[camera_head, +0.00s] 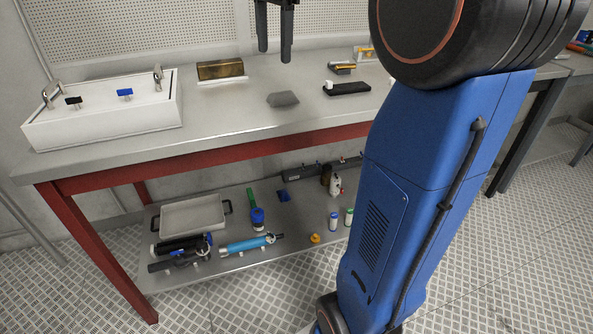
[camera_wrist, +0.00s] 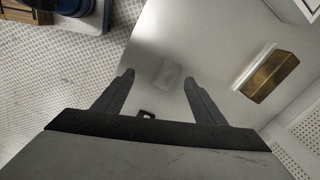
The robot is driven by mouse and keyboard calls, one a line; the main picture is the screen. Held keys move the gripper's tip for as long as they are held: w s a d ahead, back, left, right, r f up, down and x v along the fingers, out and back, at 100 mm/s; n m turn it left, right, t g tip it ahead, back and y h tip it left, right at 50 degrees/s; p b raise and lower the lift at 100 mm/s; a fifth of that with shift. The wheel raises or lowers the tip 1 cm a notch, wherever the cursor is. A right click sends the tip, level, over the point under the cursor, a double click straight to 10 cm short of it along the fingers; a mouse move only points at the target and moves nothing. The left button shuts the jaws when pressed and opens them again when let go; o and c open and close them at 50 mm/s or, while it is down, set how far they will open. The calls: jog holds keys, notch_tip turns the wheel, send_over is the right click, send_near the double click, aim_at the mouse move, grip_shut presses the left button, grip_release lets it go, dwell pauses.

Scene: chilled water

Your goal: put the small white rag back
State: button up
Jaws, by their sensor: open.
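A small crumpled piece that looks like a rag (camera_head: 283,99) lies on the steel bench top, nearer the front edge. It looks grey rather than white in the head view. In the wrist view a faint pale grey patch (camera_wrist: 168,74) on the bench lies between and beyond my fingertips, likely the same piece. My gripper (camera_head: 274,52) hangs above the bench, behind the rag in the picture. Its two fingers are spread in the wrist view (camera_wrist: 157,80), with nothing between them. The gripper's upper part is cut off by the head view's top edge.
A brass-coloured block (camera_head: 220,69) on a white base stands at the back, left of the rag. A black holder (camera_head: 347,88) lies to the right. A white sink (camera_head: 105,118) fills the left end. The lower shelf (camera_head: 290,240) holds a tray, bottles and tools.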

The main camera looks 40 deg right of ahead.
jog(key=s+a+f+n+t, duration=0.1)
jog(key=s+a+f+n, duration=0.2)
jog(key=s+f+n, duration=0.2)
jog(key=s+a+f+n+t, duration=0.1)
jog(key=s+a+f+n, duration=0.3)
jog(key=s+f, duration=0.8)
jog(key=s+a+f+n+t, duration=0.1)
jog(key=s+a+f+n, duration=0.3)
jog(key=s+f+n, duration=0.4)
notch_tip(320, 180, down, 2)
jog(key=shift+s+t, duration=0.25)
jog(key=shift+t, duration=0.15)
